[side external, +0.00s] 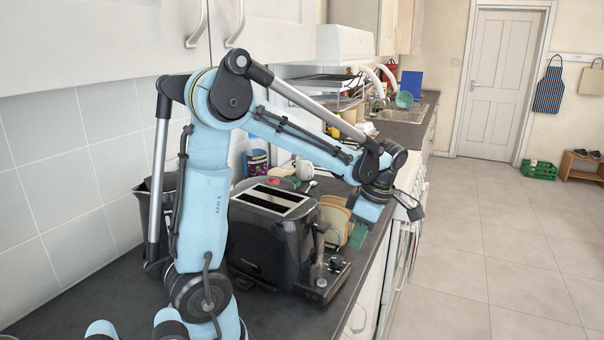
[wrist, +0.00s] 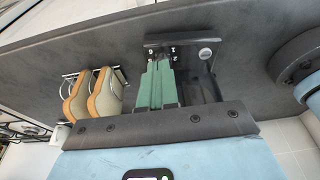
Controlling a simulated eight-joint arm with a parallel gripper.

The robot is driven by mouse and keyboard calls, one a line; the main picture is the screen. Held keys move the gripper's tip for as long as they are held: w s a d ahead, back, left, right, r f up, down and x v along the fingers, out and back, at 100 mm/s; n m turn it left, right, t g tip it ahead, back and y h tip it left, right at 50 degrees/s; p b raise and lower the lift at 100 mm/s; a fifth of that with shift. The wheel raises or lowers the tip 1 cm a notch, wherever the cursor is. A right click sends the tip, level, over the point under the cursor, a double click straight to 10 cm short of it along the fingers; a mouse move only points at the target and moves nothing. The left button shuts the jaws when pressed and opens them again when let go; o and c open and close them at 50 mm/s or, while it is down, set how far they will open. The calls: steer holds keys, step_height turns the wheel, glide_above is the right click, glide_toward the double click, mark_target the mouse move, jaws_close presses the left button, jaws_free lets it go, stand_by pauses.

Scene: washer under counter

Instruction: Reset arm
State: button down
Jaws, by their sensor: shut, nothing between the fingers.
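My arm is bent over the dark counter (side external: 262,318), with its elbow high and its forearm reaching down to the right. My gripper (side external: 357,237) has green fingers and hangs near the counter's front edge, right of the black toaster (side external: 268,240). In the wrist view my gripper (wrist: 160,68) is shut, its green fingers together with nothing between them. The toaster's control end (wrist: 186,50) shows just beyond the fingertips there. I cannot tell the exact gap between them.
Bread slices (side external: 336,220) stand in a wire rack beside the toaster; they also show in the wrist view (wrist: 103,98). Wall cupboards (side external: 100,40) overhang the counter. A sink with a tap and dishes (side external: 404,99) lies farther back. The tiled floor (side external: 500,250) at right is clear.

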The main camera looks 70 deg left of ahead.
steer(key=shift+r, duration=0.3)
